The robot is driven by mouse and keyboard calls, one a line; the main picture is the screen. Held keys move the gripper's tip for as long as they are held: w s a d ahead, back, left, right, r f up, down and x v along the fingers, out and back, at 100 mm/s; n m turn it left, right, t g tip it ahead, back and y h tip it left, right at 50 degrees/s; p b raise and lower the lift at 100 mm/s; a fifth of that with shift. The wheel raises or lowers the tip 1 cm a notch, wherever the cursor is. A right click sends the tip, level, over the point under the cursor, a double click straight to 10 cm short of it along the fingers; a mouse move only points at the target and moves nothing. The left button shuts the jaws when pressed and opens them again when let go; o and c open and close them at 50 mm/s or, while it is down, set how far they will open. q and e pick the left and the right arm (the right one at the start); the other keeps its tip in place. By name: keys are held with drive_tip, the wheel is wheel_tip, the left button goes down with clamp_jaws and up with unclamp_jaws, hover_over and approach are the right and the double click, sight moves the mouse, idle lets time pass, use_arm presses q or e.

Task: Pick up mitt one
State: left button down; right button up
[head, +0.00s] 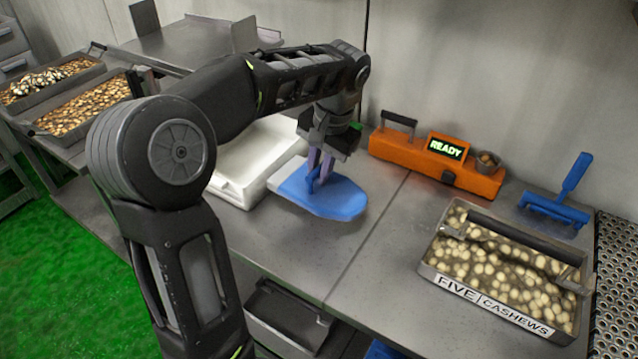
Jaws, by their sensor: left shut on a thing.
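A flat blue mitt-like thing (340,198) with a rounded end and an upright grip tab shows at the middle of the counter, beside a white tray. I take it to be mitt one; no label on it is readable. My left gripper (317,178) points down from above and is shut on the mitt's upright tab. The mitt lies level, at or just above the counter; I cannot tell whether it touches. My right gripper is out of view.
A white tray (240,165) stands left of the mitt. An orange box reading READY (430,160) is behind. A tray of cashews (500,270) and a blue scraper-like tool (560,200) are at the right. The counter (385,235) between mitt and cashews is clear.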

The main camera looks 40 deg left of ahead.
sight(319, 167)
use_arm(q)
wheel_tip(319, 167, up, 5)
drive_tip(key=shift+r+p, duration=0.15)
drive_tip(key=shift+p, duration=1)
